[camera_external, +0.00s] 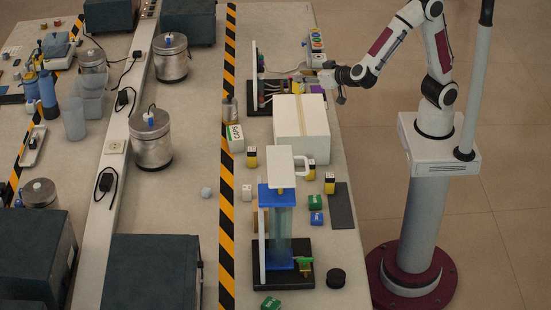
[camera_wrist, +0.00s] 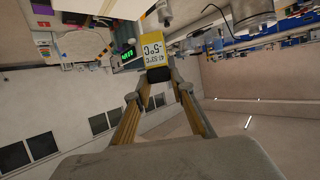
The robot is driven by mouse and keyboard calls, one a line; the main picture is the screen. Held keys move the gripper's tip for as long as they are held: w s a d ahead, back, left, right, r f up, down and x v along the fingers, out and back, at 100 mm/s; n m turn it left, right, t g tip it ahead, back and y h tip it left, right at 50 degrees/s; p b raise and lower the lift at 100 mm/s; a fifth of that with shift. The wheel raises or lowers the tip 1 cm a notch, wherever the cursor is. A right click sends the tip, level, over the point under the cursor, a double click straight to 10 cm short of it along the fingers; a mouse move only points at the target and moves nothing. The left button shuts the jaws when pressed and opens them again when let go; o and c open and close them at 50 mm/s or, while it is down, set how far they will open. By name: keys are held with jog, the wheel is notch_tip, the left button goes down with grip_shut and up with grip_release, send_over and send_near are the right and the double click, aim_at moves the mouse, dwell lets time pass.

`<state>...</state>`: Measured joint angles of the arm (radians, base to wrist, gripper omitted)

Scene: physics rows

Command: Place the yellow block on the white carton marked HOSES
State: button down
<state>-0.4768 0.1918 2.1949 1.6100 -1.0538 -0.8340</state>
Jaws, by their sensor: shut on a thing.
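My gripper (camera_external: 300,78) is shut on the yellow block (camera_wrist: 155,52), which has a black end and a white printed label and shows between the fingers in the wrist view. In the external view my gripper is just beyond the far edge of a large white carton (camera_external: 302,128), near a rack; the held block is too small to make out clearly there. No lettering is readable on the large carton. A smaller white box (camera_external: 235,139) with green lettering I cannot read stands at its left.
Several yellow-and-black labelled blocks (camera_external: 329,183) stand near the large carton. A blue-topped clear column (camera_external: 280,230) with a white handled jug (camera_external: 282,168) on top stands nearer the camera. A rack with coloured fittings (camera_external: 262,90) stands beyond the carton.

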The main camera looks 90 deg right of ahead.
jog(key=shift+s+d, duration=0.55)
jog(key=shift+d, duration=0.1)
send_over(305, 116)
notch_tip(305, 116, down, 6)
dwell(0.4)
jog(key=shift+f, duration=0.2)
jog(key=shift+f, duration=1.75)
jog(key=shift+f, duration=0.1)
